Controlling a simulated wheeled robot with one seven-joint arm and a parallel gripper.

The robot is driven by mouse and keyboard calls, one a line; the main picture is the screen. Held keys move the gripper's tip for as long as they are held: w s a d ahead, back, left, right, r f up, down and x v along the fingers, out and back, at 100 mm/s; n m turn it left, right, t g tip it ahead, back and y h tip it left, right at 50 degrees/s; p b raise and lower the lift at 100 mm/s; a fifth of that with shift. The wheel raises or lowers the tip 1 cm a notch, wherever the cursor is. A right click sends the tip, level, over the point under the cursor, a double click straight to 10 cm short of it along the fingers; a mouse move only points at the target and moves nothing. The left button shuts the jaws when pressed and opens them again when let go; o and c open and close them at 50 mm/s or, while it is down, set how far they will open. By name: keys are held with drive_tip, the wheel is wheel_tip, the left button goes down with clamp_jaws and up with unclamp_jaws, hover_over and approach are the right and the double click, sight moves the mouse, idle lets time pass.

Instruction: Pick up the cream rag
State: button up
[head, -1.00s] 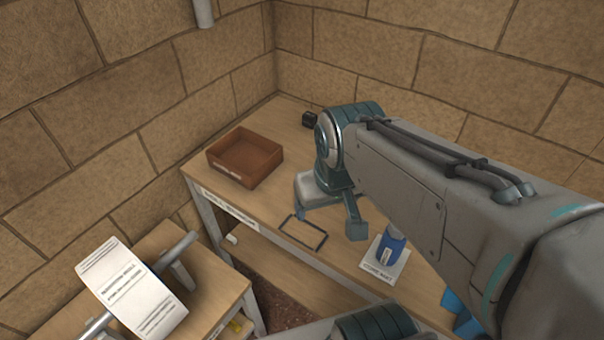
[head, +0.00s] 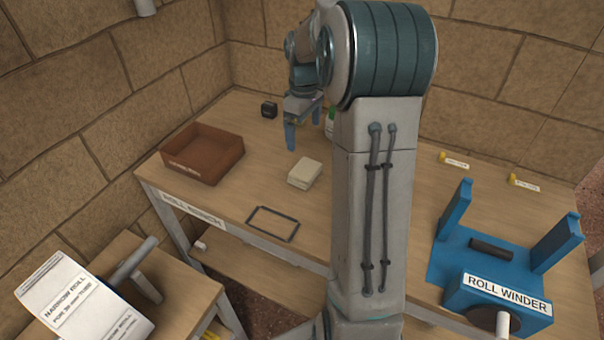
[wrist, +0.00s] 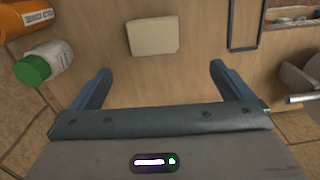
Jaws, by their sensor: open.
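The cream rag (head: 304,173) is a small folded block lying flat on the wooden bench. In the wrist view the rag (wrist: 152,36) lies beyond the fingertips, roughly midway between them and a little left. My gripper (head: 304,120) is above the bench, behind the rag in the head view. In the wrist view my gripper (wrist: 160,70) has its two blue fingers wide apart with nothing between them. The rag is fully visible and the fingers do not touch it.
A brown tray (head: 203,155) stands left of the rag, and a thin dark rectangular frame (head: 272,224) lies in front. A green-capped white bottle (wrist: 42,66) and an orange container (wrist: 22,18) are near the left finger. A blue roll winder (head: 498,265) stands right.

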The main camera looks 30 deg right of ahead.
drive_tip(key=f, duration=0.1)
hover_over(305, 169)
drive_tip(key=f, duration=0.8)
drive_tip(key=shift+s+f, duration=0.2)
drive_tip(key=shift+f, duration=0.05)
drive_tip(key=shift+w+f+p, duration=0.15)
drive_tip(key=shift+f+p, duration=0.15)
drive_tip(key=shift+f, duration=2.4)
drive_tip(key=shift+c, duration=0.3)
drive_tip(key=c, duration=0.6)
